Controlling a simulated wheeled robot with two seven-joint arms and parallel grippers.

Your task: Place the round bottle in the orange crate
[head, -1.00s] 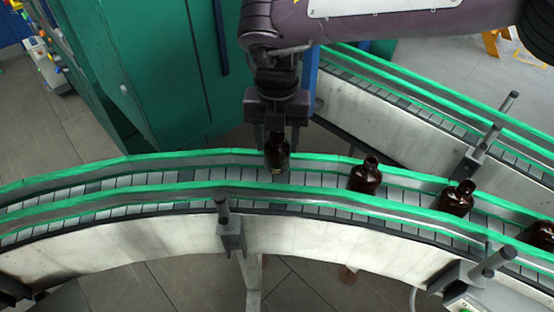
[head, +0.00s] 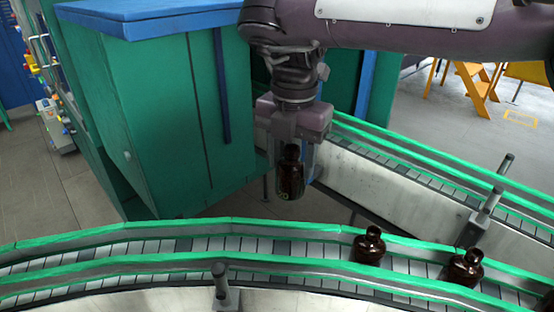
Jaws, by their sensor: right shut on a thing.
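A dark amber round bottle (head: 290,178) hangs upright in my right gripper (head: 292,152), above the far rail of the conveyor in the head view. The right gripper is shut on its upper part, and the bottle's lower body shows below the fingers. The bottle appears clear of the belt. The orange crate is not in view. My left gripper is not in view.
Two more amber bottles, one (head: 369,246) and another (head: 463,270), stand on the curved conveyor (head: 190,245) with green rails. A green cabinet (head: 160,110) with a blue top stands at the left. A second conveyor section (head: 400,190) runs behind. Yellow steps (head: 475,85) stand far right.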

